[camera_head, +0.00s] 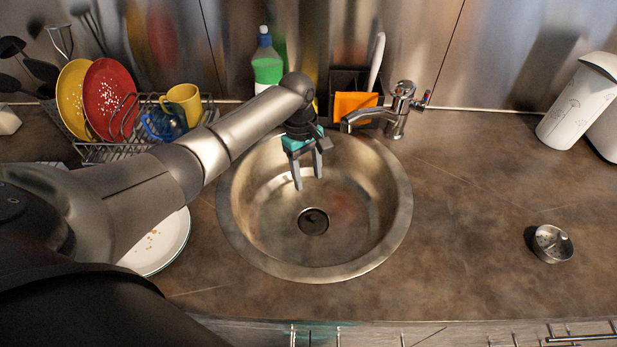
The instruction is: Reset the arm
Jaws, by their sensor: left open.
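My left arm reaches in from the left across the counter. My left gripper (308,184) hangs over the round metal sink (401,222), fingers pointing down and apart. Nothing shows between its fingers. It is in front of the far part of the basin, left of the tap (399,108). My right gripper is not in view.
A dish rack (100,152) with a yellow plate (72,98), a red plate (108,92) and cups stands at the left. A white plate (165,245) lies partly under my arm. A small metal cup (552,244) and white canister (577,105) stand right. The counter right of the sink is mostly free.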

